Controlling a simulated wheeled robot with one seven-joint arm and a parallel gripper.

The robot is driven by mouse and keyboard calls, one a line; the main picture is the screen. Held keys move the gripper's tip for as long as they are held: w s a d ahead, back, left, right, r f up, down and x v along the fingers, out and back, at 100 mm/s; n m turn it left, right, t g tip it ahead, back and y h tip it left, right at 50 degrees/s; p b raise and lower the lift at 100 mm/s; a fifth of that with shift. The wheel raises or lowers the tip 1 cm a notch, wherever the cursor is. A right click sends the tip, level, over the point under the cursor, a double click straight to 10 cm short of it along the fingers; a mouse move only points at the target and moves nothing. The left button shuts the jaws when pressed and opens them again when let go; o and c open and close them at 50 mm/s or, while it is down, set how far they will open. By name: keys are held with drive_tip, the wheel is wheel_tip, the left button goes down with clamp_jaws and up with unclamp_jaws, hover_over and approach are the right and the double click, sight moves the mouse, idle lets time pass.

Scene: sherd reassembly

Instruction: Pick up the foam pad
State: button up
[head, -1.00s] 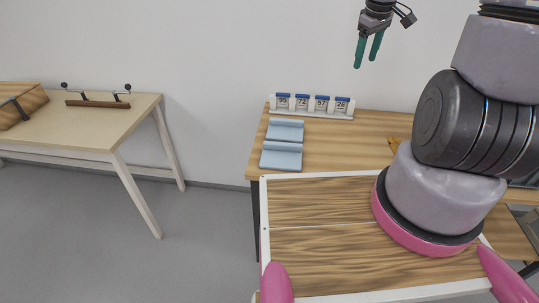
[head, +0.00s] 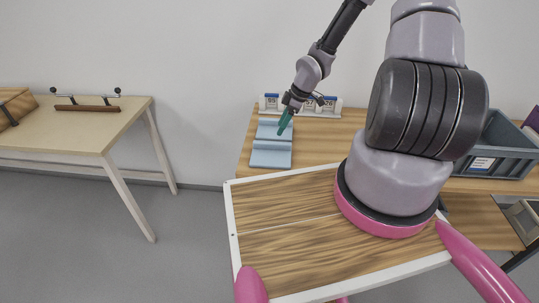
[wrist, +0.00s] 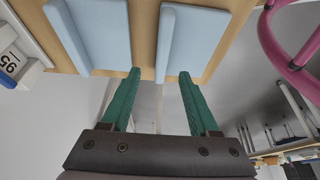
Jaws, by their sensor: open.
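Two light blue pieces that look like foam lie on the wooden table, each a flat slab with a raised ridge. I cannot tell which is meant by the foam pad. The nearer piece (head: 270,157) is in plain view; the farther piece (head: 268,131) is partly behind my gripper (head: 285,122). In the wrist view both blue pieces show at the top, one left (wrist: 103,35) and one right (wrist: 200,40). My gripper (wrist: 160,76) has green fingers, spread apart with nothing between them, close to the pieces.
A row of number cards (head: 270,103) stands behind the blue pieces. A grey-blue bin (head: 500,150) is at the right. A white-edged wooden tray (head: 285,215) is in front. A separate table (head: 100,125) with a handled bar stands at the left.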

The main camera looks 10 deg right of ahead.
sight(272, 142)
drive_tip(key=x, duration=0.2)
drive_tip(key=shift+a+f, duration=0.1)
drive_tip(key=shift+f, duration=0.2)
drive_tip(key=x, duration=0.3)
drive_tip(key=shift+s+a+f, duration=0.2)
drive_tip(key=shift+a+f, duration=0.05)
drive_tip(key=shift+w+a+f, duration=0.1)
drive_tip(key=shift+a+f, duration=0.05)
drive_tip(key=shift+f, duration=0.4)
clamp_jaws()
